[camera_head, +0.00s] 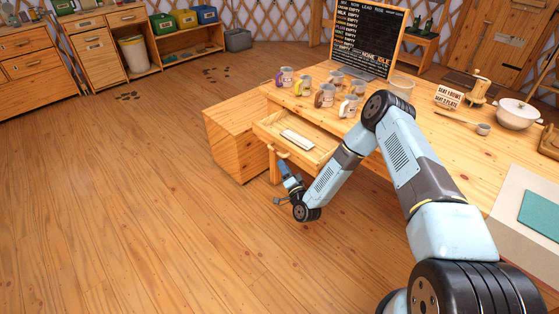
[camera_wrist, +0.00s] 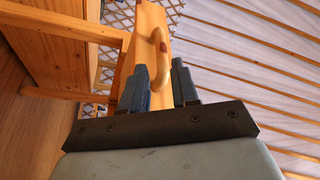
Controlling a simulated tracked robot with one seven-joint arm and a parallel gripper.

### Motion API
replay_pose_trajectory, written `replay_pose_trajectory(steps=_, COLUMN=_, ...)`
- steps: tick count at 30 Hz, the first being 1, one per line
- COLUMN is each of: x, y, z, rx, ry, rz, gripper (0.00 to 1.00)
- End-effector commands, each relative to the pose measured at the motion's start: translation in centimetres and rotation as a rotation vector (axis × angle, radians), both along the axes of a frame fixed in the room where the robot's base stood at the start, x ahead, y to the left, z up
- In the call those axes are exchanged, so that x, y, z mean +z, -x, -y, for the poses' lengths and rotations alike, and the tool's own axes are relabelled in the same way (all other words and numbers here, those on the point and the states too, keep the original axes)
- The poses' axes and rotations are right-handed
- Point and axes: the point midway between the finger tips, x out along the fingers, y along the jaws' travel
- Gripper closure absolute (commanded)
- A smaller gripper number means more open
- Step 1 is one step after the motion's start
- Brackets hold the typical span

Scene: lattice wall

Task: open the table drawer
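The table drawer (camera_head: 318,157) is pulled out from the wooden table (camera_head: 435,150), and a pale flat item (camera_head: 297,139) lies inside it. In the wrist view the drawer's front (camera_wrist: 148,38) carries a rounded wooden handle (camera_wrist: 157,50). My gripper (camera_head: 284,168) is just in front of the drawer front, low beside the table. In the wrist view its two fingers (camera_wrist: 160,66) stand apart, with the lower end of the handle appearing between their tips. I see no clear grip on the handle. Whether a finger touches it cannot be told.
Several mugs (camera_head: 325,95) stand on the table above the drawer, before a black menu board (camera_head: 366,38). A wooden cabinet side (camera_head: 238,140) is left of the drawer. The floor (camera_head: 150,200) in front and left is clear.

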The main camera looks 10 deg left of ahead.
Motion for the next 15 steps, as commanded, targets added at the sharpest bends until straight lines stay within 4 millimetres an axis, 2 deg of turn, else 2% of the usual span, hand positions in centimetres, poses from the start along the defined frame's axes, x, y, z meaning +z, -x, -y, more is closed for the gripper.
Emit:
replay_pose_trajectory(steps=3, x=-0.6, y=2.0, z=1.4, rx=-0.001, ry=0.002, rz=-0.003, gripper=0.71)
replay_pose_trajectory(steps=9, x=-1.3, y=4.5, z=3.0, rx=-0.001, ry=0.002, rz=-0.003, gripper=0.71)
replay_pose_trajectory(steps=15, x=-1.6, y=5.7, z=3.8, rx=-0.002, ry=0.001, rz=-0.002, gripper=0.71)
